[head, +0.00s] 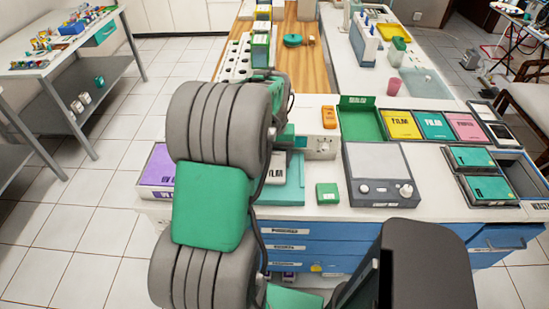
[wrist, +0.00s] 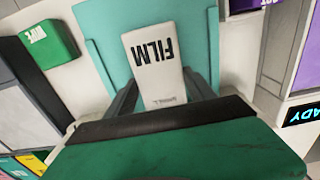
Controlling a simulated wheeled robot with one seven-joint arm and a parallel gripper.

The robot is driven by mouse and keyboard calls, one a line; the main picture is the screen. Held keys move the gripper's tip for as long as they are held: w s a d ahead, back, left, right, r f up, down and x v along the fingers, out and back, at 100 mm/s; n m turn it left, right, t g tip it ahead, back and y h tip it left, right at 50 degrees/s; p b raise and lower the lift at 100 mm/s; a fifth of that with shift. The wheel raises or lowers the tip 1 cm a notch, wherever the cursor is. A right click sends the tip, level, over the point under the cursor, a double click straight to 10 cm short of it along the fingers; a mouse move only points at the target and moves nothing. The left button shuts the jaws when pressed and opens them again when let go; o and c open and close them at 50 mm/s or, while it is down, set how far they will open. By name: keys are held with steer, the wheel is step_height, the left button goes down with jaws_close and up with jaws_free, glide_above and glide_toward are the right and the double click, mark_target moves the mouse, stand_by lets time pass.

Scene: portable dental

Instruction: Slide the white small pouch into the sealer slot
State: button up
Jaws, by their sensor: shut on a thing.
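In the head view the pouch (head: 276,168) shows partly beside my arm, above the teal piece (head: 290,190); the fingers are mostly hidden there. A lit panel ending in "ADY" (wrist: 305,115) is at the right edge of the wrist view. I cannot make out a sealer slot in either view.
A green box (head: 327,193) and a grey device with knobs (head: 378,175) stand right of the teal piece. A purple box (head: 157,170) is to the left. A white unit with a dial (head: 319,147) is behind. Film trays (head: 360,118) are at right. My arm hides the counter's left part.

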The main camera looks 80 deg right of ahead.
steer(key=o, duration=1.5)
steer(key=shift+r, duration=0.1)
